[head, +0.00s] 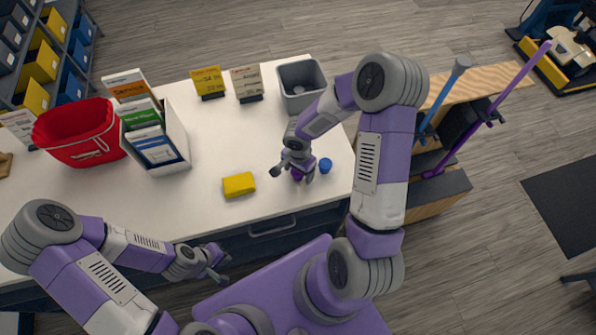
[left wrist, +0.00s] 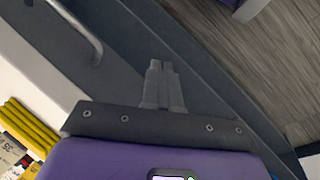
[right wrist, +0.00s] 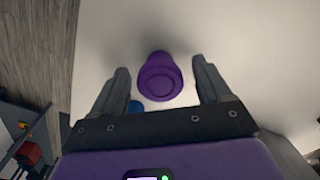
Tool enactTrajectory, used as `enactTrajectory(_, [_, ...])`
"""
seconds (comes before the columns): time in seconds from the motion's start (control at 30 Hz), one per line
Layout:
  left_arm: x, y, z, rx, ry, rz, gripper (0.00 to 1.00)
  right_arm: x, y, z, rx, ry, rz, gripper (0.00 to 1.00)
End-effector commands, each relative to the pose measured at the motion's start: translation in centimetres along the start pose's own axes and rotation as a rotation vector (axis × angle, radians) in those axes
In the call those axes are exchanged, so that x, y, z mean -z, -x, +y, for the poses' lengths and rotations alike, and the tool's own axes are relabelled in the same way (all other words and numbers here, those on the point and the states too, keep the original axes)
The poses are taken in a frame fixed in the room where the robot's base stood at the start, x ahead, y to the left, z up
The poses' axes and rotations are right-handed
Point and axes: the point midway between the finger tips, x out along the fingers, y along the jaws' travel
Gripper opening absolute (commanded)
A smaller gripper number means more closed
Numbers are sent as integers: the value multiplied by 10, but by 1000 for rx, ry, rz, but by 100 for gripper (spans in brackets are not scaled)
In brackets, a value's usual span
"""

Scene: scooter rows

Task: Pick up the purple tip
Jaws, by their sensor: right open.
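The purple tip (right wrist: 160,78) is a short round piece on the white counter. In the right wrist view it lies between the two fingertips, with gaps on both sides. In the head view a little of it (head: 297,175) shows, mostly hidden by my right gripper (head: 293,174). That gripper is open and empty, pointing down at the tip. My left gripper (head: 222,268) hangs in front of the counter, by the drawer fronts. Its fingers (left wrist: 162,85) are together with nothing between them.
A blue tip (head: 325,165) stands close beside my right gripper. A yellow block (head: 239,185) lies to the left. A grey bin (head: 301,85), sign cards (head: 209,82), a brochure holder (head: 170,147) and a red basket (head: 75,133) stand further back. The counter's middle is clear.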

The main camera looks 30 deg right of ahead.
Motion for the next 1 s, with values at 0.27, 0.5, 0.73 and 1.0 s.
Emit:
enactTrajectory(0.27, [0,0,0,0,0,0,0,0,0,0,0,0,0,45])
enactTrajectory(0.5, [0,0,0,0,0,0,0,0,1,0,0,0,0,19])
enactTrajectory(0.73, [0,1,0,0,0,0,0,0,6,-1,2,-2,1,19])
enactTrajectory(1.0, [0,6,2,0,0,0,0,1,56,-1,6,-1,4,19])
